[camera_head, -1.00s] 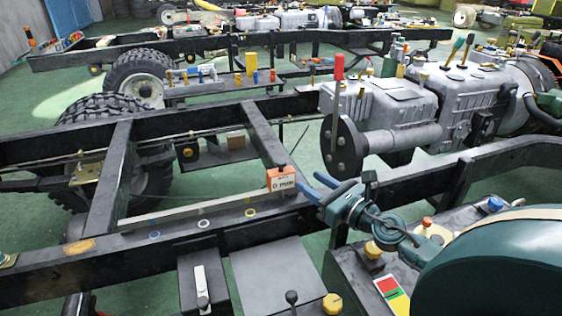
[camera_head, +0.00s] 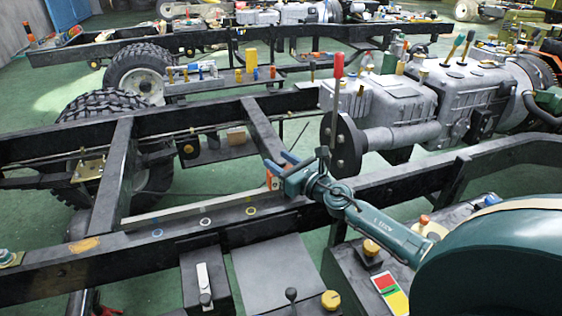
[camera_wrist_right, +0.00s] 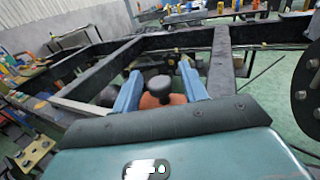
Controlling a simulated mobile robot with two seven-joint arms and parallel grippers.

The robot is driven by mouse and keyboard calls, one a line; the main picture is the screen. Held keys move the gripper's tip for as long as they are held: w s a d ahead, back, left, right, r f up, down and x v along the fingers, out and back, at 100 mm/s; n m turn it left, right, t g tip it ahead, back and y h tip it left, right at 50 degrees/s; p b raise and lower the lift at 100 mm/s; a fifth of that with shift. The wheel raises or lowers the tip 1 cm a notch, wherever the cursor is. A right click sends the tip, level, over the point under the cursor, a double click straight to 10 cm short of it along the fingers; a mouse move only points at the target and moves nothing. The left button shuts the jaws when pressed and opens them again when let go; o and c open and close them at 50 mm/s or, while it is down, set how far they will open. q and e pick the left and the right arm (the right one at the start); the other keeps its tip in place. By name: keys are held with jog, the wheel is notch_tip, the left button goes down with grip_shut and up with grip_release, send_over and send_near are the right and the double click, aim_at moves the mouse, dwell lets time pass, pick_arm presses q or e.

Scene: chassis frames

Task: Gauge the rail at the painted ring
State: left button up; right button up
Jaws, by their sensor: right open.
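The near rail (camera_head: 120,255) is a dark chassis beam with a blue ring (camera_head: 157,233), a white ring (camera_head: 205,221) and a yellow ring (camera_head: 251,210) painted on it. A small orange gauge-like block (camera_head: 271,181) stands at the rail just right of the yellow ring, mostly hidden behind my right gripper (camera_head: 280,163). In the right wrist view, its orange body (camera_wrist_right: 160,101) and a black round knob (camera_wrist_right: 158,84) lie between the blue fingers of the right gripper (camera_wrist_right: 157,80). The fingers are open on either side; contact cannot be told. My left gripper is not in view.
A crossmember (camera_head: 112,175) joins the near rail on the left. A grey engine and gearbox (camera_head: 400,95) fill the right rear. A dark box with an orange knob (camera_head: 371,248) stands front right. Open green floor shows inside the frame.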

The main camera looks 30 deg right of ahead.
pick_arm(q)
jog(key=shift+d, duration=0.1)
pick_arm(e)
grip_shut()
dwell(0.3)
jog(key=shift+a, duration=0.25)
jog(key=a+p, duration=0.1)
jog(key=a, duration=0.1)
jog(key=w+a+p, duration=0.1)
jog(key=a, duration=0.2)
jog(key=w+a+p, duration=0.1)
jog(key=a+p, duration=0.1)
jog(key=a, duration=0.1)
jog(key=shift+a, duration=0.15)
jog(key=shift+w+a, duration=0.15)
jog(key=shift+a, duration=0.1)
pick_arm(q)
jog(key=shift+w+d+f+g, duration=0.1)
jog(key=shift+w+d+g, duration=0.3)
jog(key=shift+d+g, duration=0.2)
pick_arm(e)
grip_release()
